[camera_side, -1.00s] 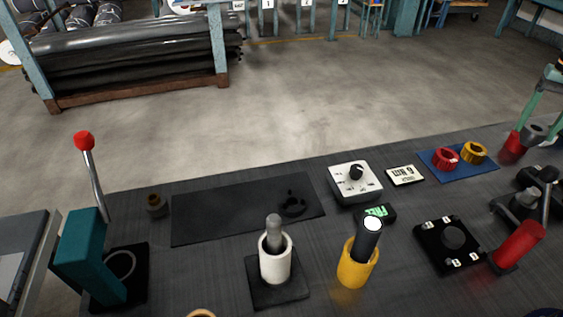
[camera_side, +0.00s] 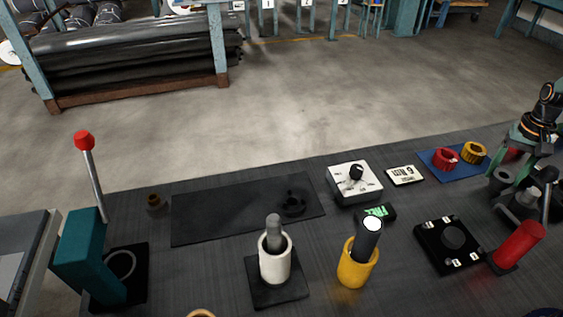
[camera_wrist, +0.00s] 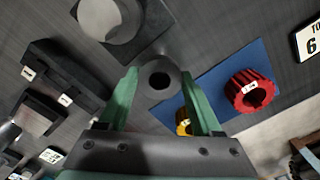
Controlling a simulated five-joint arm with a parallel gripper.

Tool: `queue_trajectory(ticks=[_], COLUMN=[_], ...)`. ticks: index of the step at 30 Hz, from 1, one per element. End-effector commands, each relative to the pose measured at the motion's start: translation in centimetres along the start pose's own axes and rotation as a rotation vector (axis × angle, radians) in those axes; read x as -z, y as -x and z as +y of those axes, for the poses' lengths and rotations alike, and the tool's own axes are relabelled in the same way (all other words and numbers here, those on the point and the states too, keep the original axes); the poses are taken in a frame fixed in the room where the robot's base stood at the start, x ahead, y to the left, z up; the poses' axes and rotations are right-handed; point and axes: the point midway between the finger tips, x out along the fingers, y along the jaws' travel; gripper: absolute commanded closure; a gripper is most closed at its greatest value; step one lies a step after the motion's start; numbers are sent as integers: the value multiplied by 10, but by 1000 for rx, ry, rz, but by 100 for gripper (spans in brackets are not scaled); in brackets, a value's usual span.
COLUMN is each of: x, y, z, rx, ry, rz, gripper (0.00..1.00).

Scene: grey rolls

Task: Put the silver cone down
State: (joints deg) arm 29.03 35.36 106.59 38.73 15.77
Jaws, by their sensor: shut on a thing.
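The silver cone (camera_wrist: 161,66) is a grey round piece with a dark hole in its near end. My gripper (camera_wrist: 160,82) is shut on it, with one green finger on each side in the wrist view. In the side view the cone (camera_side: 502,177) hangs at the right, between the blue mat and a dark fixture. My gripper (camera_side: 506,168) shows there from the side, partly hidden by the arm. I cannot tell whether the cone's lower end touches anything.
A blue mat (camera_side: 451,168) bears a red ring (camera_side: 445,159) and a yellow ring (camera_side: 474,152). A grey round piece (camera_wrist: 112,18) stands on a black plate near the cone in the wrist view. A red cylinder (camera_side: 519,245) stands at the right front.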

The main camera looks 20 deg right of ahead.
Motion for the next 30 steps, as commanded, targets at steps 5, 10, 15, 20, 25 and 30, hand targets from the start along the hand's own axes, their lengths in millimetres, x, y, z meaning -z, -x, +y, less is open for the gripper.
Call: queue_trajectory(ticks=[5,10,15,20,25,30], x=[1,0,0,0,1,2], y=[1,-2,-2,-2,7,36], z=[0,0,0,0,0,0], rx=[1,0,0,0,1,2], ry=[0,0,0,0,0,0], rz=[2,0,0,0,4,6], gripper=[100,22,4,4,4,4])
